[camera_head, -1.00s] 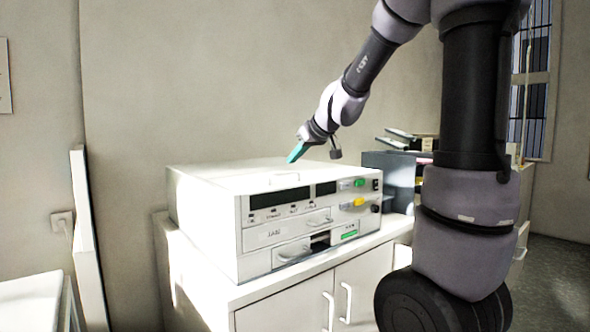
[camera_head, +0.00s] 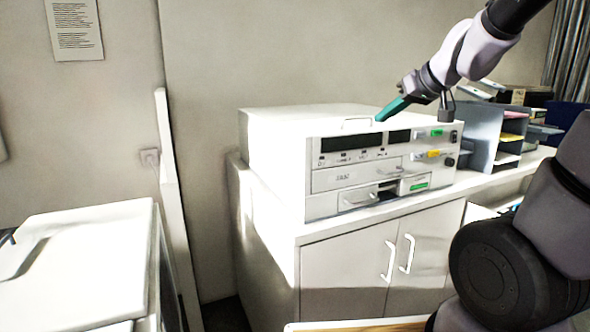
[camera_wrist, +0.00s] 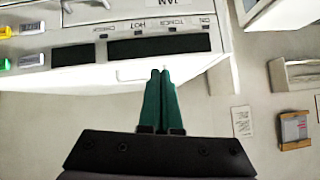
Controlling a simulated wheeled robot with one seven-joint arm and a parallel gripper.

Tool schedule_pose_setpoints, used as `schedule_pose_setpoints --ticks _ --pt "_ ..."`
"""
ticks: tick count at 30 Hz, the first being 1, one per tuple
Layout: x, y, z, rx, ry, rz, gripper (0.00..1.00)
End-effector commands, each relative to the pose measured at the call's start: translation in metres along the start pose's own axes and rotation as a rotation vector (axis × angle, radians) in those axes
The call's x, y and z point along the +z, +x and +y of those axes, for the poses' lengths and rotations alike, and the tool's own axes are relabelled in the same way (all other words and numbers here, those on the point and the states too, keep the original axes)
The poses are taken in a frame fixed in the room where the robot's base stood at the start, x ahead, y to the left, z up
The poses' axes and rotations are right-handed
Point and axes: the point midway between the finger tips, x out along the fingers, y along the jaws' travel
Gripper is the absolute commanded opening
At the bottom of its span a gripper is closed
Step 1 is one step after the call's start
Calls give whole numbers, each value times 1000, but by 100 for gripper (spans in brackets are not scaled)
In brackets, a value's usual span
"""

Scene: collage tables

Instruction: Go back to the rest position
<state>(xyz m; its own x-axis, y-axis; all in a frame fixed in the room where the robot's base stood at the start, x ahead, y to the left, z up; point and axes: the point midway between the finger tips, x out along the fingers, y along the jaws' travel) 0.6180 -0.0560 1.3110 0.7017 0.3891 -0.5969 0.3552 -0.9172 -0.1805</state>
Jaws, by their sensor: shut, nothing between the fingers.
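My gripper (camera_head: 393,109) is shut and empty, its green fingers together. In the head view it shows in front of the upper part of a white lab machine (camera_head: 272,129), near the machine's top handle. In the wrist view the closed fingertips (camera_wrist: 160,75) point toward the machine's front panel (camera_wrist: 75,54), which appears upside down. I cannot tell the exact gap between the fingertips and the machine. The rest position itself is not marked in any view.
The machine stands on a white cabinet (camera_head: 345,262) with two handled doors. A grey paper organizer (camera_head: 484,128) stands to its right. A white unit (camera_head: 85,255) is at the lower left. A notice (camera_head: 75,28) hangs on the wall, and a wooden edge (camera_head: 360,325) shows at the bottom.

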Motion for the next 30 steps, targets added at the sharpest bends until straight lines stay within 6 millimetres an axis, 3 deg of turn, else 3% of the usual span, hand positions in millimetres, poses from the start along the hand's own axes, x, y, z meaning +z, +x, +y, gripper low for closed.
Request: schedule_pose_setpoints --ticks 3,6,15,30 --pt "10 -32 -30 -34 121 -43 0" --pt "26 -55 -48 -15 232 -102 0" --pt "72 -106 -57 206 510 -199 0" --pt "80 -116 -54 270 572 -201 0"
